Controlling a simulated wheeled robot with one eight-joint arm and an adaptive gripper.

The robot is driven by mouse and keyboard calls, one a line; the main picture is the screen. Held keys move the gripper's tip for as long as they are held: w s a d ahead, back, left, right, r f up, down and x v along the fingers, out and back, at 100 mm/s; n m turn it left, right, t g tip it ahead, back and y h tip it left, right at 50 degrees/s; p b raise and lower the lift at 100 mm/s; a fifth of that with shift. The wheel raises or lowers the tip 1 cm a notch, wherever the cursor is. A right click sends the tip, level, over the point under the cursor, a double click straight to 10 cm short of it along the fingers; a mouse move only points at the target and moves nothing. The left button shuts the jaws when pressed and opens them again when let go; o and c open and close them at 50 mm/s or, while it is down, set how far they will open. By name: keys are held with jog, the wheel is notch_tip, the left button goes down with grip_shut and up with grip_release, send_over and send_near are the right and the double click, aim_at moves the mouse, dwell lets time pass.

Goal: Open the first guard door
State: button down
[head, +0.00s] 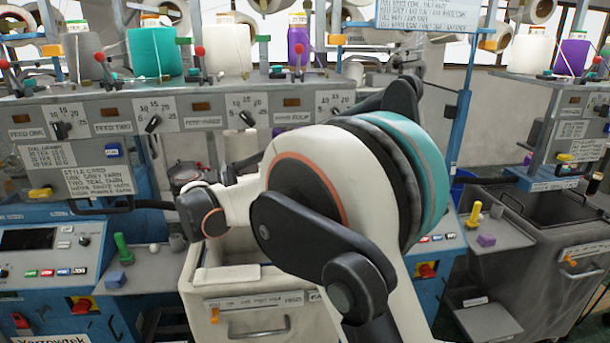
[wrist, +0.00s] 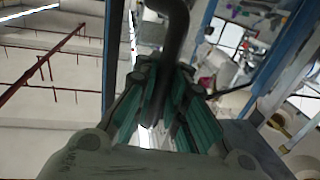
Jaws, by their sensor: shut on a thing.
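In the wrist view my gripper (wrist: 166,85), with its teal-lined fingers, is shut on a dark curved bar (wrist: 175,22) that comes down between them from the top. The bar looks like a door handle. In the head view my bent arm covers the middle of the first knitting machine (head: 85,125), and my fingers cannot be made out. A black handle (head: 95,209) shows on the machine's front at left, below the style card (head: 98,181). The guard door's outline and how far it stands open cannot be told.
A pale bin (head: 262,323) stands below the machine's middle. Yarn cones, among them a teal one (head: 155,52), stand along its top. Green (head: 121,247) and yellow (head: 473,215) pegs stand on side ledges. A grey bin (head: 540,265) is at right.

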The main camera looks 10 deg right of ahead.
jog(key=shift+s+a+f, duration=0.1)
jog(key=shift+a, duration=0.05)
jog(key=c, duration=1.7)
grip_release()
jog(key=shift+s+a, duration=0.1)
jog(key=shift+o, duration=0.5)
jog(key=shift+s+a, duration=0.1)
jog(key=shift+s, duration=0.05)
jog(key=shift+w, duration=0.2)
jog(key=s+a, duration=0.1)
jog(key=a, duration=0.6)
jog(key=shift+s, duration=0.2)
